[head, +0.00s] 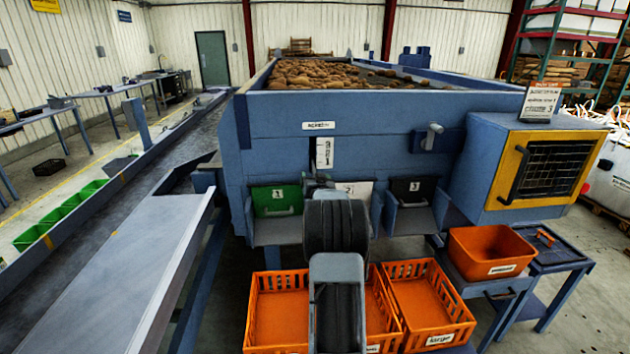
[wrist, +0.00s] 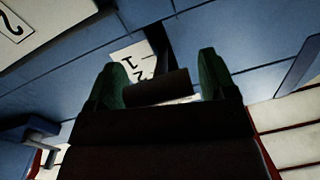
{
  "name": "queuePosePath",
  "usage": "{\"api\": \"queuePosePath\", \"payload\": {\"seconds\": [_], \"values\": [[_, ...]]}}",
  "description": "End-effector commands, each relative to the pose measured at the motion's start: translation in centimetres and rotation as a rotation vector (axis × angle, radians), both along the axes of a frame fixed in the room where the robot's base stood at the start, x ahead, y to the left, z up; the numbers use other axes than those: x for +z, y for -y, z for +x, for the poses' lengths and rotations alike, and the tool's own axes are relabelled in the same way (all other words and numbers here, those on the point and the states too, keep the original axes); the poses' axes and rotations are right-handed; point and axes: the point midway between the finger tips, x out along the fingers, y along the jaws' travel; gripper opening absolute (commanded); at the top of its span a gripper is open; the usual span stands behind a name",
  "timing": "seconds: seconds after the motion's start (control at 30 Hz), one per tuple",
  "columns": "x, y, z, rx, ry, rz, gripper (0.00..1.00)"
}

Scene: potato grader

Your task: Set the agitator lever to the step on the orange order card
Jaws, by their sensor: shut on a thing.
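My gripper (wrist: 162,82) is shut on a dark cylindrical handle, the agitator lever (wrist: 158,90), with a green fingertip at each end. Behind it, a white scale plate with black numerals (wrist: 132,58) is partly hidden; a 1 and a 2 show. In the head view the scale plate (head: 324,153) is on the blue front of the grader, under a small white label (head: 318,125). My arm hides the lever there, so I cannot tell its step. The order card (head: 541,101), white with an orange band, stands on the right housing; its small print seems to end in 3.
Below the front are numbered chutes with a green flap (head: 276,202) and a black flap (head: 413,190). Orange crates (head: 430,300) stand beneath, and an orange bin (head: 490,245) sits on a side stand. A grey handle (head: 432,135) projects right of the plate.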

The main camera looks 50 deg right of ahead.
Motion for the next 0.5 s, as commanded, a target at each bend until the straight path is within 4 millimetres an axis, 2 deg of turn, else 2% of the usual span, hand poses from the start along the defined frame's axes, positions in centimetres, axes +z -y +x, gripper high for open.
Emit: {"api": "queuePosePath", "payload": {"seconds": [0.03,0.17,0.5], "values": [[-0.03,0.09,-0.09,-0.002,0.000,0.000,0.45],[-0.04,0.11,-0.11,-0.003,-0.001,0.001,0.34],[0.79,0.03,-0.26,-0.003,0.001,-0.001,0.34]]}}
